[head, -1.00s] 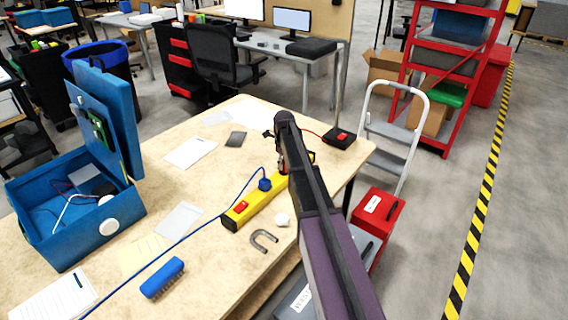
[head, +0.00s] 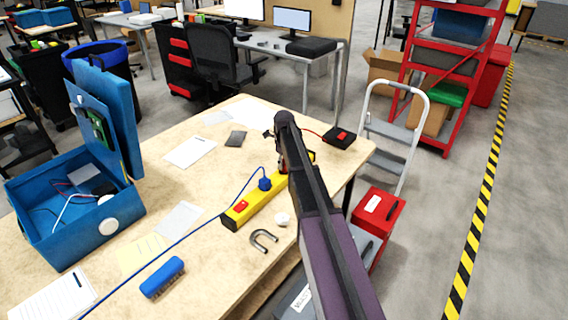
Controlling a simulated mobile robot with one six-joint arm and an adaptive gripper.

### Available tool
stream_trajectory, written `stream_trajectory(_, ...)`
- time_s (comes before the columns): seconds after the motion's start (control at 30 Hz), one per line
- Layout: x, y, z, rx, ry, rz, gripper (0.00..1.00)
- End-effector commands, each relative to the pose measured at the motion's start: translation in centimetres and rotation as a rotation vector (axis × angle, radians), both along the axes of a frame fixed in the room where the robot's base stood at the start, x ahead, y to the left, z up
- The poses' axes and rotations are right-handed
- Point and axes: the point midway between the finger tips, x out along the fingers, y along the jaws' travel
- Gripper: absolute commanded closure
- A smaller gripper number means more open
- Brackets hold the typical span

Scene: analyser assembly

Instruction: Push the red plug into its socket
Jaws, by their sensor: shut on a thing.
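A yellow power strip (head: 262,202) lies diagonally on the wooden table, with a red switch at its near end. A blue plug (head: 265,184) sits in it, its blue cable running to the lower left. My gripper (head: 281,161) is low over the far end of the strip, largely hidden behind my arm. It is shut on the red plug, of which at most a small reddish patch shows beside my arm. The socket under it is hidden, so I cannot tell how far in the plug is. A red cable (head: 314,132) leads from behind my arm to a black box (head: 341,138).
An open blue case (head: 62,236) stands at the table's left. A grey horseshoe-shaped piece (head: 263,241), a white round piece (head: 282,219) and a blue brush (head: 162,277) lie near the strip. Papers lie flat. A red toolbox (head: 378,214) stands beyond the right edge.

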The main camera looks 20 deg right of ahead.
Motion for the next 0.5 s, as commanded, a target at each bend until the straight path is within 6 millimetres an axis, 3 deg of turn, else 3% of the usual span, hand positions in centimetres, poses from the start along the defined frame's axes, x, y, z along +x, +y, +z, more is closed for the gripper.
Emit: stream_trajectory(0.5,0.00,0.00,-0.81,0.000,0.000,0.000,0.94)
